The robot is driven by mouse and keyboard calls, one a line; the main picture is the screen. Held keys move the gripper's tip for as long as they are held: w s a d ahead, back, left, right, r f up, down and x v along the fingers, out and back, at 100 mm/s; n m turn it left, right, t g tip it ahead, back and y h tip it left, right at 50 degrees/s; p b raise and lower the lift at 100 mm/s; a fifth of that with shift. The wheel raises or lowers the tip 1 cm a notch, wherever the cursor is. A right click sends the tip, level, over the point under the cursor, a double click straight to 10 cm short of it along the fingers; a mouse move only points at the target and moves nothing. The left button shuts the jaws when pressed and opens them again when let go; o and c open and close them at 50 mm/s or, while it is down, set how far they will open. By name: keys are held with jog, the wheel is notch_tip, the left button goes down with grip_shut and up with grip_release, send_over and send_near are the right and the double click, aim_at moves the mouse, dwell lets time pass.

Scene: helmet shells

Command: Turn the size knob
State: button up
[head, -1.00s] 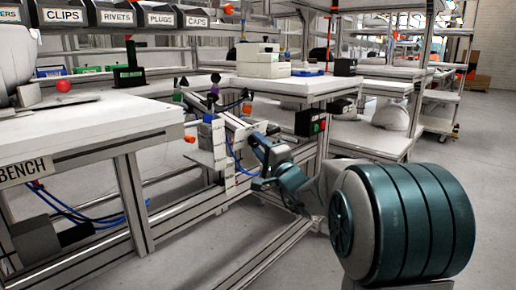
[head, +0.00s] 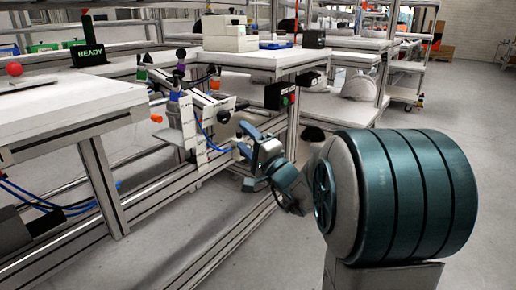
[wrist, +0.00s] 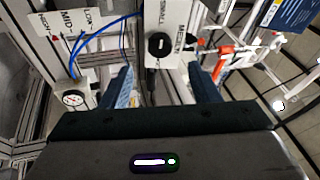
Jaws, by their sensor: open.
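The size knob (wrist: 159,45) is a round black knob on a white panel (wrist: 164,62) marked SMALL and MEDIUM, in the upper middle of the wrist view. My gripper (wrist: 160,76) is open, with one blue finger on each side of the panel's lower part. The knob shows above the gap between the fingers, and nothing is held. In the head view my gripper (head: 243,142) is beside the fixture (head: 187,122) at the bench end.
A second panel (wrist: 62,22) marked LOW, MID and HIGH and a gauge (wrist: 74,98) are left in the wrist view, with blue hoses nearby. An orange-handled part (wrist: 222,62) is right. A box with red and green buttons (head: 283,97) hangs behind my arm. Frame rails run below.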

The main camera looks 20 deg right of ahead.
jog(key=v, duration=0.5)
jog(key=shift+s+d+p, duration=0.1)
jog(key=shift+s+p, duration=0.2)
jog(key=shift+p, duration=0.05)
jog(key=s+a+r+n+g+y+p, duration=0.4)
jog(key=s+a+r+n+g+p, duration=0.6)
jog(key=s+a+g+p, duration=0.85)
jog(key=s+d+r+n+t+h+p, duration=0.1)
jog(key=s+d+r+h+p, duration=0.3)
jog(key=d+r+h+p, duration=0.7)
notch_tip(320, 180, up, 4)
jog(key=d+n+p, duration=0.1)
jog(key=d+p, duration=0.1)
jog(key=p, duration=0.8)
jog(key=shift+s+n+p, duration=0.15)
jog(key=shift+n+p, duration=0.15)
jog(key=shift+n, duration=0.1)
